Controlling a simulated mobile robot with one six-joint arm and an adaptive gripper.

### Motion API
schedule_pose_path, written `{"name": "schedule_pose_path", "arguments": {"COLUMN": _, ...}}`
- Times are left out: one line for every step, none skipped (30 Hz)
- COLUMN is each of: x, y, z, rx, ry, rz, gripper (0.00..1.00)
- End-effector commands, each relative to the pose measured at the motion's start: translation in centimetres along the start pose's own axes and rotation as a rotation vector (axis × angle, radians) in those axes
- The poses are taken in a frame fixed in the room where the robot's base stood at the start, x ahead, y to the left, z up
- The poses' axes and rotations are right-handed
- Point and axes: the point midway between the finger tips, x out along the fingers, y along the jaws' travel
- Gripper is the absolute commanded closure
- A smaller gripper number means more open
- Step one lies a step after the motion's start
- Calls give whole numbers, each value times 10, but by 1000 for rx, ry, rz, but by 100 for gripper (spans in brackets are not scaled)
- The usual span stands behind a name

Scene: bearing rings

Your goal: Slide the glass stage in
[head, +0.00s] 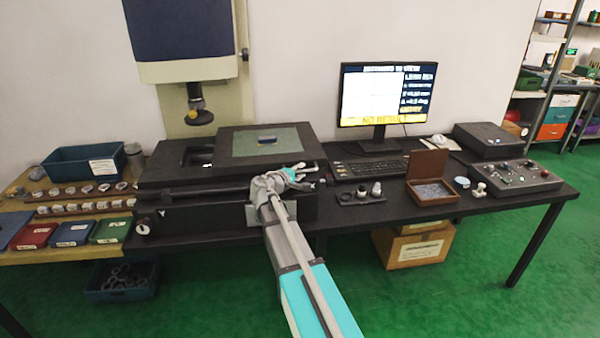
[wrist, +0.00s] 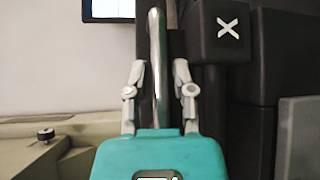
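The glass stage (head: 240,148) is a pale green pane in a dark frame on top of the black measuring machine. It sits to the right of the lens head (head: 200,117). A small dark blue-grey block (head: 267,140) rests on the glass. My gripper (head: 298,173) is at the front right edge of the machine. In the wrist view my gripper (wrist: 159,64) has its fingers apart, one on each side of an upright metal bar handle (wrist: 157,40). Gaps show between the fingers and the bar. The glass is not clearly visible in the wrist view.
A black block with a white X (wrist: 228,32) is close to the right finger. A keyboard (head: 373,168), a monitor (head: 388,95) and an open wooden box (head: 430,185) stand to the right. Trays and rings fill the wooden bench (head: 60,257) at left.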

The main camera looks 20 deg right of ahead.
Motion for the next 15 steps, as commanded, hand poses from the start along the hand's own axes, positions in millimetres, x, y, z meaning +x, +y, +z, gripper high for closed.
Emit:
{"name": "schedule_pose_path", "arguments": {"x": 0, "y": 0, "z": 0, "rx": 0, "ry": 0, "rz": 0, "gripper": 67}}
{"name": "schedule_pose_path", "arguments": {"x": 0, "y": 0, "z": 0, "rx": 0, "ry": 0, "rz": 0, "gripper": 67}}
{"name": "schedule_pose_path", "arguments": {"x": 0, "y": 0, "z": 0, "rx": 0, "ry": 0, "rz": 0, "gripper": 67}}
{"name": "schedule_pose_path", "arguments": {"x": 0, "y": 0, "z": 0, "rx": 0, "ry": 0, "rz": 0, "gripper": 73}}
{"name": "schedule_pose_path", "arguments": {"x": 0, "y": 0, "z": 0, "rx": 0, "ry": 0, "rz": 0, "gripper": 79}}
{"name": "schedule_pose_path", "arguments": {"x": 0, "y": 0, "z": 0, "rx": 0, "ry": 0, "rz": 0, "gripper": 86}}
{"name": "schedule_pose_path", "arguments": {"x": 0, "y": 0, "z": 0, "rx": 0, "ry": 0, "rz": 0, "gripper": 92}}
{"name": "schedule_pose_path", "arguments": {"x": 0, "y": 0, "z": 0, "rx": 0, "ry": 0, "rz": 0, "gripper": 97}}
{"name": "schedule_pose_path", "arguments": {"x": 0, "y": 0, "z": 0, "rx": 0, "ry": 0, "rz": 0, "gripper": 100}}
{"name": "schedule_pose_path", "arguments": {"x": 0, "y": 0, "z": 0, "rx": 0, "ry": 0, "rz": 0, "gripper": 100}}
{"name": "schedule_pose_path", "arguments": {"x": 0, "y": 0, "z": 0, "rx": 0, "ry": 0, "rz": 0, "gripper": 100}}
{"name": "schedule_pose_path", "arguments": {"x": 0, "y": 0, "z": 0, "rx": 0, "ry": 0, "rz": 0, "gripper": 100}}
{"name": "schedule_pose_path", "arguments": {"x": 0, "y": 0, "z": 0, "rx": 0, "ry": 0, "rz": 0, "gripper": 100}}
{"name": "schedule_pose_path", "arguments": {"x": 0, "y": 0, "z": 0, "rx": 0, "ry": 0, "rz": 0, "gripper": 100}}
{"name": "schedule_pose_path", "arguments": {"x": 0, "y": 0, "z": 0, "rx": 0, "ry": 0, "rz": 0, "gripper": 100}}
